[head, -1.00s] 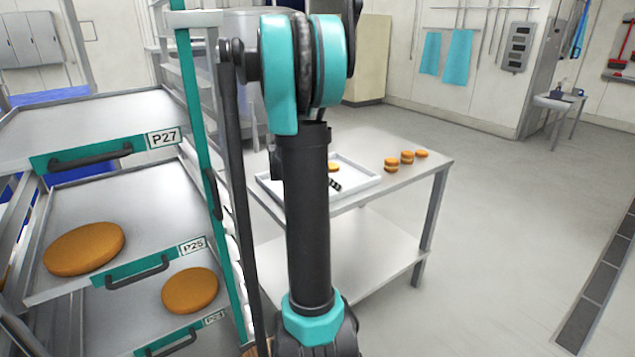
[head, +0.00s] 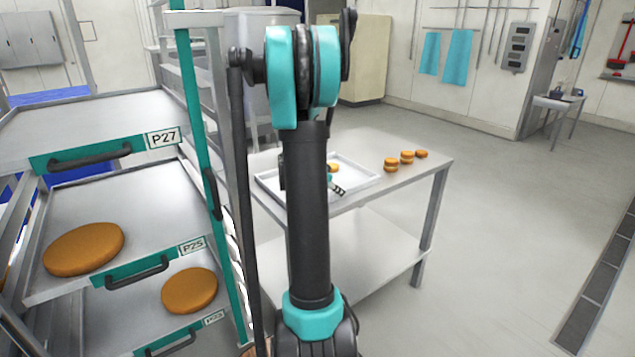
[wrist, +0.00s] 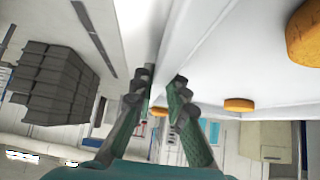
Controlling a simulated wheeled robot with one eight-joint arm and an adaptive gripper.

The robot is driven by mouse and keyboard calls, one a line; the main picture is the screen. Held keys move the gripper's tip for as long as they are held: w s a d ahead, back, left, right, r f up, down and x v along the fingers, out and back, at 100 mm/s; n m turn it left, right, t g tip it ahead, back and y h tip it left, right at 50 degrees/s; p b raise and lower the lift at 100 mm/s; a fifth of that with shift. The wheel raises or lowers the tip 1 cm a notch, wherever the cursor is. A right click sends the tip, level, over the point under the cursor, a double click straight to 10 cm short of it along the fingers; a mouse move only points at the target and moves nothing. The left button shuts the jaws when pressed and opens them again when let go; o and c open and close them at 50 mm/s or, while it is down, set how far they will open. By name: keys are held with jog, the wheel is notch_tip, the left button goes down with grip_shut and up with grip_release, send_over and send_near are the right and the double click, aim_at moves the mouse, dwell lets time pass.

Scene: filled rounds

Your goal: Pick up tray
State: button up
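A white shallow tray (head: 362,185) lies on the metal table, with an orange round (head: 334,167) in it; my arm hides its left-middle part. My gripper (head: 339,189) is at the tray, partly hidden behind my arm. In the wrist view my gripper (wrist: 164,76) has its two fingers apart, with a gap between the tips. A pale edge, seemingly the tray's rim (wrist: 172,40), runs past the fingertips. I cannot tell whether the fingers touch it. Orange rounds show in the wrist view to the right, one large (wrist: 304,34) and one smaller (wrist: 238,104).
The metal table (head: 425,172) carries several orange rounds (head: 406,158) at its right end. A rack at left holds trays labelled P27 (head: 90,125) and P25 (head: 140,225), plus a lower one, with large rounds on the lower two. The floor (head: 510,230) at right is clear.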

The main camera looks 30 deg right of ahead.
jog(key=shift+r, duration=0.1)
grip_shut()
notch_tip(320, 180, up, 20)
dwell(0.6)
jog(key=shift+o, duration=1)
grip_release()
grip_shut()
